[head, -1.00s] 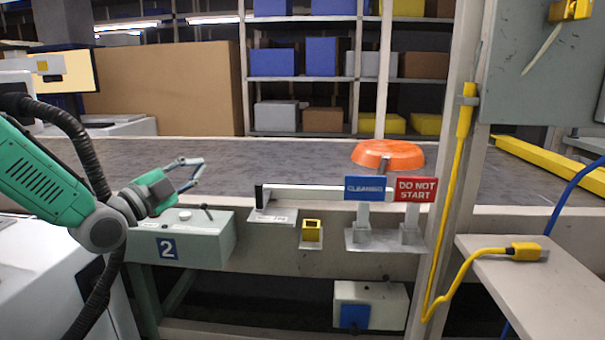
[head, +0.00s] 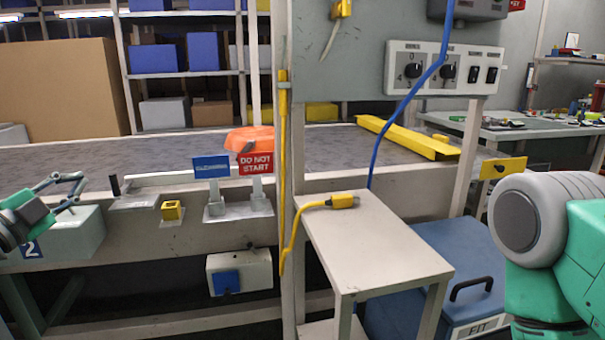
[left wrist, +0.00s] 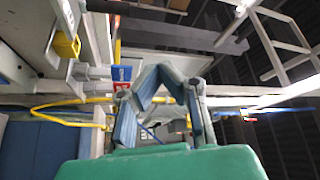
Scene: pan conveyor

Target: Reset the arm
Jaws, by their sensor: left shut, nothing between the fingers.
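My left gripper (head: 80,181) is at the left edge of the head view, above the grey box marked 2 (head: 75,232). Its fingers are drawn together with nothing between them. In the left wrist view the fingers of my left gripper (left wrist: 160,70) bend in and meet at the tips, also empty. A part of my green and grey right arm shows at the right of the head view; its gripper is out of the picture.
The conveyor (head: 60,162) carries an orange pan (head: 250,138) behind the blue sign (head: 211,168) and the red DO NOT START sign (head: 255,163). A small table (head: 375,235) holds a yellow plug (head: 343,201). A control panel (head: 443,68) hangs above.

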